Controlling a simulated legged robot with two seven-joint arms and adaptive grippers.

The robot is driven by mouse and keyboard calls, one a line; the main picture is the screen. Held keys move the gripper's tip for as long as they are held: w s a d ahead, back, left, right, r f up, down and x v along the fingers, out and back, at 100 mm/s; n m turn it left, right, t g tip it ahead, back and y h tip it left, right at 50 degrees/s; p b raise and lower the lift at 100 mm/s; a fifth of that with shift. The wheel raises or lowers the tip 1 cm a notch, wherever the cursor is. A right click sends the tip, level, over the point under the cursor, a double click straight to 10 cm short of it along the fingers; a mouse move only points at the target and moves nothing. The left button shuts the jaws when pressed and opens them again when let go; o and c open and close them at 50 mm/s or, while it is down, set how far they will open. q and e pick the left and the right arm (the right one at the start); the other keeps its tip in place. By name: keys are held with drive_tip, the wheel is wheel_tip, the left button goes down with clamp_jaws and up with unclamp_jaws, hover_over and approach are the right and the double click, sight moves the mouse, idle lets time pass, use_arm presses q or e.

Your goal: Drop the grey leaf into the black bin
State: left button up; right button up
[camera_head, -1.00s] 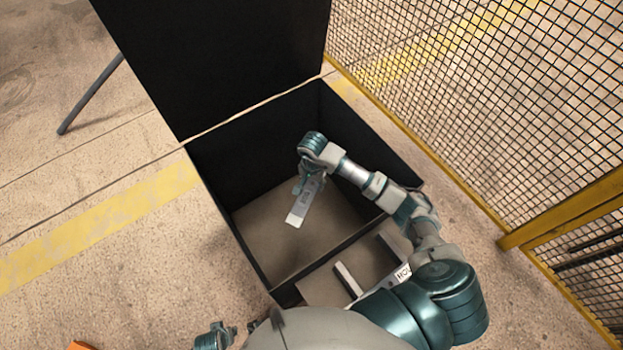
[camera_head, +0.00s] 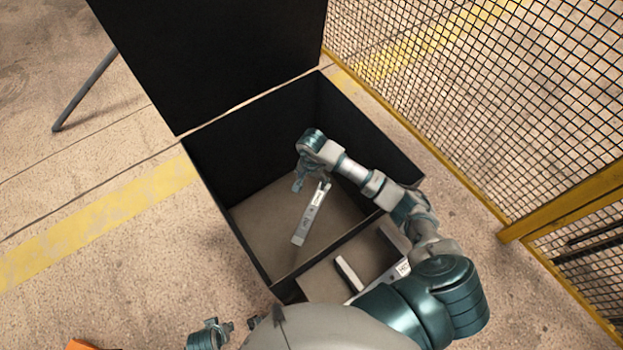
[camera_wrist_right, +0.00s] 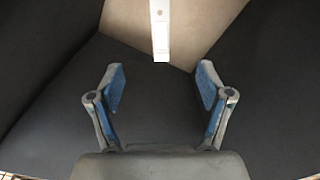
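The grey leaf (camera_head: 310,214), a narrow flat strip with a marking, is inside the large compartment of the black bin (camera_head: 236,150). Its upper end shows just below my right gripper (camera_head: 311,182), which reaches down into the bin. In the right wrist view the leaf (camera_wrist_right: 160,28) lies beyond the fingertips of my right gripper (camera_wrist_right: 160,68). Those blue-padded fingers are spread, with nothing between them. I cannot tell whether the leaf is in the air or touching the bin floor. My left gripper (camera_head: 236,327) is at the bottom edge of the head view, outside the bin, its opening unclear.
The bin's black lid (camera_head: 215,55) stands open behind it. A smaller compartment (camera_head: 322,282) with a grey bar (camera_head: 348,274) is at the bin's near side. A yellow-framed mesh fence (camera_head: 480,110) runs along the right. Open floor (camera_head: 110,285) lies to the left.

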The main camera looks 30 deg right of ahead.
drive_tip(key=shift+f, duration=0.1)
wheel_tip(320, 180, up, 12)
idle(0.5)
idle(0.6)
